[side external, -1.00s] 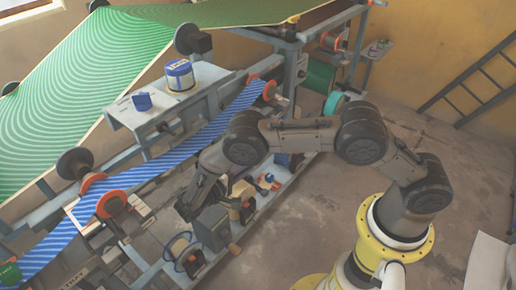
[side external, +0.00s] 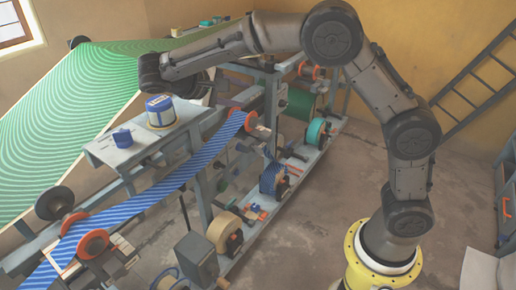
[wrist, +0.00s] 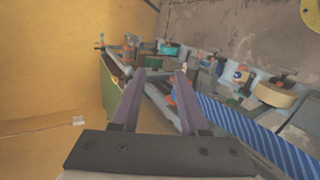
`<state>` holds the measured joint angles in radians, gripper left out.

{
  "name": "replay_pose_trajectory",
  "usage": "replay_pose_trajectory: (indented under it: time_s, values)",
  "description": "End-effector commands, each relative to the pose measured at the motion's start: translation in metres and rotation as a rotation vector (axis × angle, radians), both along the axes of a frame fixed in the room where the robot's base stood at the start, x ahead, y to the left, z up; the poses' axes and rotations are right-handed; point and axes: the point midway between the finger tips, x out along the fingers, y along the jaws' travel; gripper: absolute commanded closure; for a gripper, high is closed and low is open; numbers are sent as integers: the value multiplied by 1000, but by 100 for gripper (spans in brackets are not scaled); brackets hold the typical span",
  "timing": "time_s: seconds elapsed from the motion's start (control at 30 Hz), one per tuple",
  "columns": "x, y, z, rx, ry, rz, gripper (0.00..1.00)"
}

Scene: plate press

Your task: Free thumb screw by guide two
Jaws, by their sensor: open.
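My gripper (wrist: 161,82) is open and empty in the wrist view, its two fingers apart with the machine frame beyond them. In the side view my arm is raised, and its end is above the shelf with the blue-lidded jar; the fingertips cannot be made out there. Orange-flanged guide rollers carry the blue striped web (side external: 160,178): a near one (side external: 93,243) at lower left and a far one (side external: 237,118) at the web's upper end. The web also shows at right in the wrist view (wrist: 258,138). I cannot pick out the thumb screw or tell which guide is two.
The blue-lidded jar (side external: 160,113) and a small blue piece (side external: 122,138) stand on the grey shelf (side external: 103,152). A green sheet (side external: 60,130) stretches behind. Rolls, including a tan one (side external: 222,232), sit along the lower rail.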

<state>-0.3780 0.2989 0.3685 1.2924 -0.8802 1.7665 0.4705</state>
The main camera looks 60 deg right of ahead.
Motion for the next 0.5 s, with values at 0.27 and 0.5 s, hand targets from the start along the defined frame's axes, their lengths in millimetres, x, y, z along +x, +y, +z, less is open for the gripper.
replay_pose_trajectory:
  time_s: [0.27, 0.5]
  values:
    - [0, -31, 2, 411, -46, -15, 56]
    - [4, -37, -20, 616, -117, 24, 56]
